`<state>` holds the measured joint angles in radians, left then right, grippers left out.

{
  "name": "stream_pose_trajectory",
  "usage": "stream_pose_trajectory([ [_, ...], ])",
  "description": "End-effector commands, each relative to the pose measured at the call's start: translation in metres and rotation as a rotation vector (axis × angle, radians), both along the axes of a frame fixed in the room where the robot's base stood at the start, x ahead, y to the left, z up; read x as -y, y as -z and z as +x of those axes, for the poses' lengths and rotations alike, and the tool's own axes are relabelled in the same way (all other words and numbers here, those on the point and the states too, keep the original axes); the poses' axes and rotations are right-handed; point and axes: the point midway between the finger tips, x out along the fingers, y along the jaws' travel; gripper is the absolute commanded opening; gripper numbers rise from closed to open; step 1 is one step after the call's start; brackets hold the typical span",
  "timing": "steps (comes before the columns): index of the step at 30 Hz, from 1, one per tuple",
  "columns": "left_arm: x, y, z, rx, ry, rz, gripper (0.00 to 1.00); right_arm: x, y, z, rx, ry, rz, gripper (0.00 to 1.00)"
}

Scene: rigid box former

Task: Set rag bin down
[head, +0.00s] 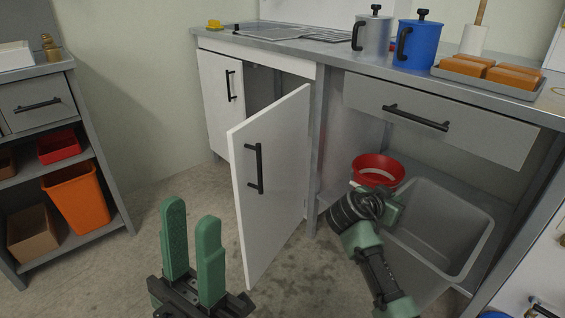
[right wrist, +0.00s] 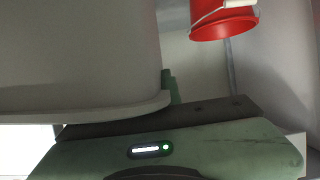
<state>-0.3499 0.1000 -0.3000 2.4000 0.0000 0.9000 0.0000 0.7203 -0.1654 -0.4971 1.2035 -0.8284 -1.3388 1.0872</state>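A grey open bin, which I take to be the rag bin (head: 462,205), is at the right in the head view, below the drawer. It looks empty inside as far as I see. My right gripper (head: 393,205) is at its left rim. In the right wrist view the bin's wall (right wrist: 75,55) and rim fill the left side, with one green fingertip (right wrist: 171,85) beside the wall; the other finger is hidden. The gripper appears shut on the rim. Whether the bin's bottom touches anything is hidden. My left gripper (head: 192,250) is open and empty, above the floor.
A red bucket (head: 378,170) stands close behind the bin; it also shows in the right wrist view (right wrist: 222,22). A white cabinet door (head: 275,185) hangs open between my arms. An orange bin (head: 76,200) sits on the left shelf. Floor at left is clear.

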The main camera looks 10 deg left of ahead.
Motion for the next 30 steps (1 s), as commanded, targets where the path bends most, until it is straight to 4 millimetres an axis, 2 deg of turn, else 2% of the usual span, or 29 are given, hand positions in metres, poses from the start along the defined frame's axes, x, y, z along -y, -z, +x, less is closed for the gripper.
stream_pose_trajectory([
  [2, 0.000, 0.000, 0.000, 0.000, 0.000, 0.000, 0.34, 0.000, -0.003, 0.001, 0.005, -0.001, -0.003, 0.00],
  [14, 0.000, 0.000, 0.000, 0.000, 0.000, 0.000, 0.34, 0.017, 0.011, -0.019, 0.000, -0.005, -0.011, 0.00],
  [25, 0.000, 0.000, 0.000, 0.000, 0.000, 0.000, 0.34, 0.051, 0.040, -0.057, -0.012, -0.014, -0.028, 0.00],
  [30, 0.000, 0.000, 0.000, 0.000, 0.000, 0.000, 0.34, 0.073, 0.059, -0.083, -0.021, -0.020, -0.037, 0.00],
])
